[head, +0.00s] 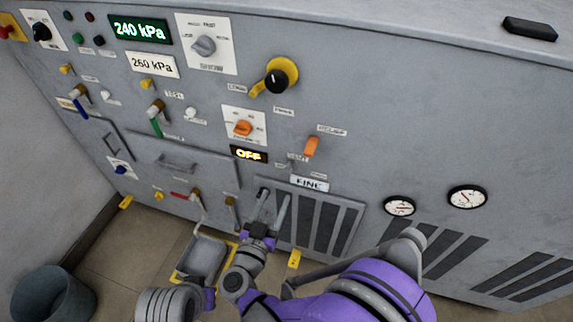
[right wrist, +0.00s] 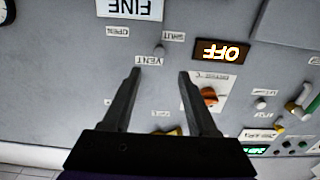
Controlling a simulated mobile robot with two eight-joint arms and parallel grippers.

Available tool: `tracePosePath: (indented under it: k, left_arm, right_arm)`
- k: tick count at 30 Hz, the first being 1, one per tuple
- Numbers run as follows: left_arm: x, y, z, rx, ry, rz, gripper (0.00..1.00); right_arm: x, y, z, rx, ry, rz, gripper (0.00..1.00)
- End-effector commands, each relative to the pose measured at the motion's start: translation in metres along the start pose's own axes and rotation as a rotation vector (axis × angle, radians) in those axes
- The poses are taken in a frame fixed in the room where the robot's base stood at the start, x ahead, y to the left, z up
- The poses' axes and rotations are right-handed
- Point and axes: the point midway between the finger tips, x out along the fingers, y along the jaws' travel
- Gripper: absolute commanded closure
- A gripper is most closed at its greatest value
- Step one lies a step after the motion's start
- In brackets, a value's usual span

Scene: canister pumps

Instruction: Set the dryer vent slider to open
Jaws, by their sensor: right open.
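The vent slider shows in the upside-down right wrist view as a small grey knob (right wrist: 160,51). It sits close to the SHUT label (right wrist: 173,37), away from the OPEN label (right wrist: 118,31), with the VENT label (right wrist: 147,61) beside it. In the head view the slider is too small to make out clearly, above the FINE sign (head: 312,184). My right gripper (head: 275,194) is open and empty, in front of the panel below the slider in the head view. In the right wrist view its fingers (right wrist: 160,73) point toward the knob, apart from it. My left gripper cannot be made out.
An orange lever (head: 311,146) stands above the vent labels. An orange rotary knob (head: 243,128) and a lit OFF display (head: 249,154) are to its left. A vent grille (head: 322,222) lies below. Gauges (head: 399,205) are at right. A grey bin (head: 52,297) stands on the floor.

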Motion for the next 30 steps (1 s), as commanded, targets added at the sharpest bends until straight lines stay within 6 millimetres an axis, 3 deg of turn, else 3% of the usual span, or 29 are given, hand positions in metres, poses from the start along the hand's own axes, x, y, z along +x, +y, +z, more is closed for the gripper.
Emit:
tracePosePath:
  k: [9, 15, 28, 30]
  left_arm:
    - [0.004, 0.000, 0.001, 0.000, -0.001, 0.000, 1.00]
    - [0.006, 0.000, 0.002, 0.000, -0.002, 0.000, 1.00]
    - [0.006, 0.000, 0.002, 0.000, -0.002, 0.000, 1.00]
    - [0.006, 0.000, 0.002, 0.000, -0.002, 0.000, 1.00]
  right_arm:
    - [0.060, 0.002, 0.001, -0.001, 0.000, 0.006, 0.41]
    - [0.088, 0.001, 0.001, -0.001, 0.000, 0.004, 0.41]
    - [0.099, 0.001, 0.000, 0.000, 0.000, 0.002, 0.41]
    - [0.099, 0.001, 0.000, 0.000, 0.000, 0.002, 0.52]
